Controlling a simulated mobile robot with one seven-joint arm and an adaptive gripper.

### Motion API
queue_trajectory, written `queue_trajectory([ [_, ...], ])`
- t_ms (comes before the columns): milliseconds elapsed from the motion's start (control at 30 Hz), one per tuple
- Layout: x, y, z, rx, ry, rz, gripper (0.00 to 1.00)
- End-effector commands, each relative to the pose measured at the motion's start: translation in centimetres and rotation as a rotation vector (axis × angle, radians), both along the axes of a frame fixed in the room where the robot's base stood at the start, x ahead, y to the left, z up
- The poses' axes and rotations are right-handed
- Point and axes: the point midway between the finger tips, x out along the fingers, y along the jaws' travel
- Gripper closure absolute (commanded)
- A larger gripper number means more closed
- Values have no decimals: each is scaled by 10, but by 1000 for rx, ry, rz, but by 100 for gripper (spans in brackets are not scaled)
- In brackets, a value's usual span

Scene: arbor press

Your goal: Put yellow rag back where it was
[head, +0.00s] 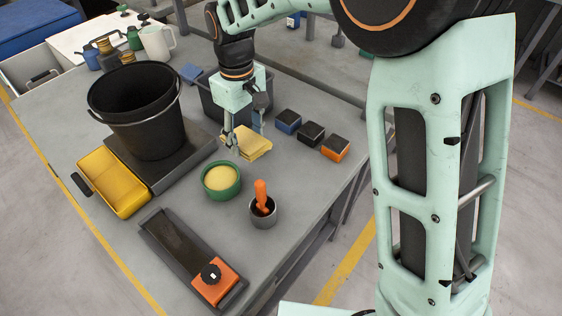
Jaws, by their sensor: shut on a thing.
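The yellow rag (254,143) is a flat folded cloth at the middle of the grey workbench, just in front of a dark grey bin (208,100). My gripper (232,146) reaches down from above, with its fingertips at the rag's left edge. It is shut on the rag. The fingers partly hide that edge, and I cannot tell whether the rag is resting on the bench or slightly lifted.
A black bucket (137,112) stands left on a dark plate. A yellow tray (113,180), a green bowl (221,181), a metal cup (263,213) with an orange handle and several dark-topped blocks (311,134) surround the spot. Bare bench shows front right of the rag.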

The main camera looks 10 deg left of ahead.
Motion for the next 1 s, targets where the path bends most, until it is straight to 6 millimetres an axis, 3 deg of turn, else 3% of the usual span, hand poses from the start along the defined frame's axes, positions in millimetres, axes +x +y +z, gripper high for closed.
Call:
queue_trajectory([
  [133,10,-37,-16,-1,3,-5,78],
  [300,15,-56,-45,0,4,-1,78],
  [667,22,-82,-78,-1,4,-2,78],
  [800,22,-79,-99,-1,3,1,78],
  [1000,23,-79,-105,0,0,0,78],
])
